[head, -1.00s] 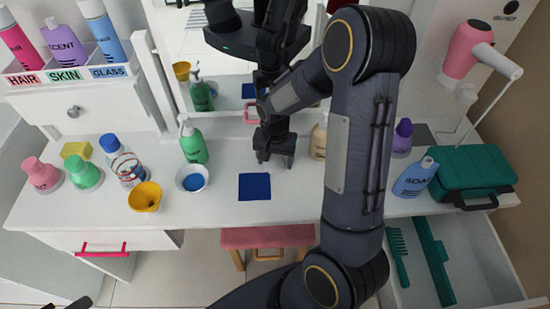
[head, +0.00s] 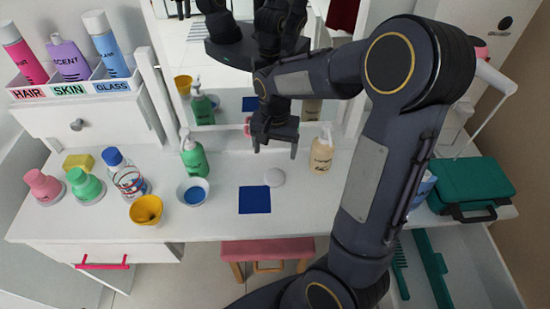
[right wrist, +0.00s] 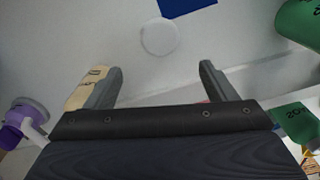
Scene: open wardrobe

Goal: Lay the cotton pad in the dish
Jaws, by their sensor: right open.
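The dish (head: 194,191) is a small white round bowl with a blue inside, left of the blue mat. My right gripper (head: 275,152) is open and empty, above and behind the pad and apart from it. Its two fingers stand wide apart in the right wrist view (right wrist: 160,78). My left gripper is not in view.
The blue mat (head: 255,200) lies between dish and pad. A green pump bottle (head: 194,158) stands behind the dish, a yellow cup (head: 146,210) left of it. A beige bottle (head: 321,155) stands right of my gripper. A mirror (head: 235,70) rises behind. An open drawer (head: 465,265) is at right.

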